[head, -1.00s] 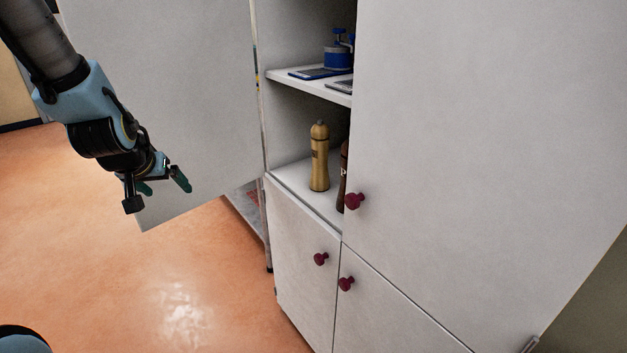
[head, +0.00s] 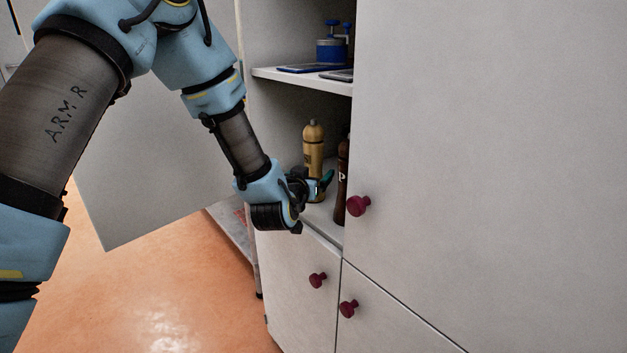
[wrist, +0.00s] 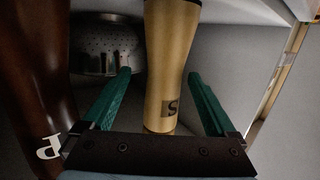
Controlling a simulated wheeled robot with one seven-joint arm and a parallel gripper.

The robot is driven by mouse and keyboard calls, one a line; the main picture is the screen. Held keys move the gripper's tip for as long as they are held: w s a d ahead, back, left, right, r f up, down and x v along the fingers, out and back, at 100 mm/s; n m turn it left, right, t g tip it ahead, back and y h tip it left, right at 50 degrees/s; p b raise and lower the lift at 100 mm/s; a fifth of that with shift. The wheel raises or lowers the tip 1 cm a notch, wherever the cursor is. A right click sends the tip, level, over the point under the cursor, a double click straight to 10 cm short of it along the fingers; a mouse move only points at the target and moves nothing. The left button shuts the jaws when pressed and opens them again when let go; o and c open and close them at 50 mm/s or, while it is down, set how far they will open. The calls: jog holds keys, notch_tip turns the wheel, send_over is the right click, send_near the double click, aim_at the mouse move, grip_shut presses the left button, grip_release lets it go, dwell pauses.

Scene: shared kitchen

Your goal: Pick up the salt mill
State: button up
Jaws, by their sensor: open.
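The salt mill (head: 313,146) is a light wooden mill with a rounded top, upright on the lower shelf of the open cabinet. In the wrist view the salt mill (wrist: 170,60) bears a dark label with an S and appears upside down. My gripper (head: 325,184) is at the cabinet opening, in front of the mill's lower part. In the wrist view my gripper (wrist: 160,82) is open, with a green finger to either side of the mill. Gaps show between the mill and both fingers, so contact is not visible.
A dark brown mill marked P (head: 341,182) stands close on the right; it fills the left of the wrist view (wrist: 38,75). A metal strainer (wrist: 105,45) is behind. The upper shelf (head: 300,79) holds a blue item (head: 331,46). A closed door (head: 480,130) bounds the right side.

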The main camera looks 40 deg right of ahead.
aim_at(317, 165)
jog(key=shift+w+p+x, duration=0.15)
jog(key=shift+p+x, duration=0.35)
jog(key=shift+x, duration=0.95)
jog(key=shift+w+p+x, duration=0.15)
jog(key=shift+p+x, duration=0.35)
jog(key=shift+x, duration=0.95)
jog(key=shift+a+r, duration=0.1)
jog(key=shift+r, duration=0.05)
jog(key=shift+c, duration=0.4)
grip_shut()
